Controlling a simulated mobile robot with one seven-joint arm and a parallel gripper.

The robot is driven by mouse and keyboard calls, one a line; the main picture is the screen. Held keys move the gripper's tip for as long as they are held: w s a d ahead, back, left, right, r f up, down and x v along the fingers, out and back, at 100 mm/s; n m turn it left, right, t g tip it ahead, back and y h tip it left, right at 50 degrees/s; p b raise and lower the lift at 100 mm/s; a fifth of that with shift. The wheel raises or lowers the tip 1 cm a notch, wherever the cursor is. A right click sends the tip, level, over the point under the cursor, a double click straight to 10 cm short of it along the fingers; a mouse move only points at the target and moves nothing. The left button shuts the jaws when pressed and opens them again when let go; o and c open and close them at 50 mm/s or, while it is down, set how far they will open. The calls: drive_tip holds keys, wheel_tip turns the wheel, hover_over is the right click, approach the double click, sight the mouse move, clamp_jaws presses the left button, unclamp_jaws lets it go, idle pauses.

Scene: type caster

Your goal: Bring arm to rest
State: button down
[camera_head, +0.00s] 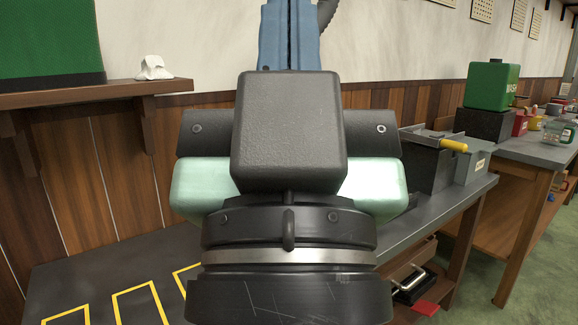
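My gripper (289,135) is large and close in the middle of the head view, seen from behind at the end of my wrist. A black block, a mint-green housing and dark ringed wrist parts show. Its fingers are hidden behind its own body, so I cannot see whether they are apart or together, or whether they hold anything. The dark bench top (95,262) with yellow outlined rectangles lies below and behind it, partly covered by the arm.
A blue upright object (289,35) stands behind my gripper. A wooden shelf (95,94) with a green box (50,40) is on the left wall. Grey boxes (428,165) sit on the bench at right. A second bench (530,150) holds a green container (491,85).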

wheel_tip(320, 180, up, 27)
drive_tip(key=p, duration=2.5)
